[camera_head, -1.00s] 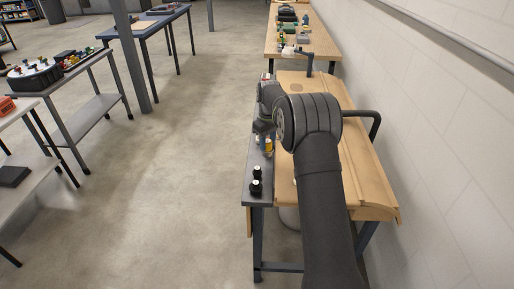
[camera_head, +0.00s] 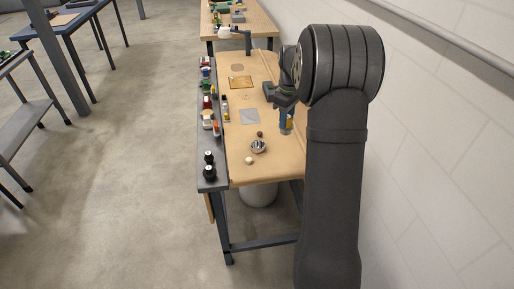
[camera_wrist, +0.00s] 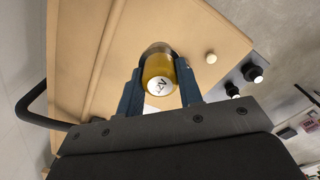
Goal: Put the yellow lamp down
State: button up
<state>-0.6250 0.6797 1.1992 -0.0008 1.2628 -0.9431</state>
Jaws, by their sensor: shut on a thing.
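The yellow lamp (camera_wrist: 155,72) is a short cylinder with a pale marked end facing the wrist camera. My gripper (camera_wrist: 160,78) is shut on it, one blue-grey finger on each side. In the head view my gripper (camera_head: 286,118) hangs over the right side of the wooden bench top (camera_head: 258,172). Only a little yellow shows between the fingers there. The lamp's far end points at the bench; I cannot tell whether it touches the wood.
A small metal bowl (camera_head: 258,147), a dark red ball (camera_head: 260,134) and a pale knob (camera_head: 249,160) are left of my gripper. A grey square (camera_head: 249,116) lies farther back. Several small coloured items and two black bottles (camera_head: 209,172) line the left ledge.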

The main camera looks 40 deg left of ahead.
jog(key=shift+d, duration=0.4)
jog(key=shift+s+a+f, duration=0.35)
jog(key=shift+a+f, duration=1.45)
jog(key=shift+s+a+f, duration=0.4)
jog(key=shift+a+f, duration=1.4)
jog(key=shift+a, duration=0.05)
jog(key=shift+s+a+f, duration=0.35)
jog(key=shift+a+f, duration=1.45)
jog(key=shift+f, duration=0.35)
jog(key=o, duration=1)
notch_tip(320, 180, up, 13)
jog(key=shift+f, duration=0.15)
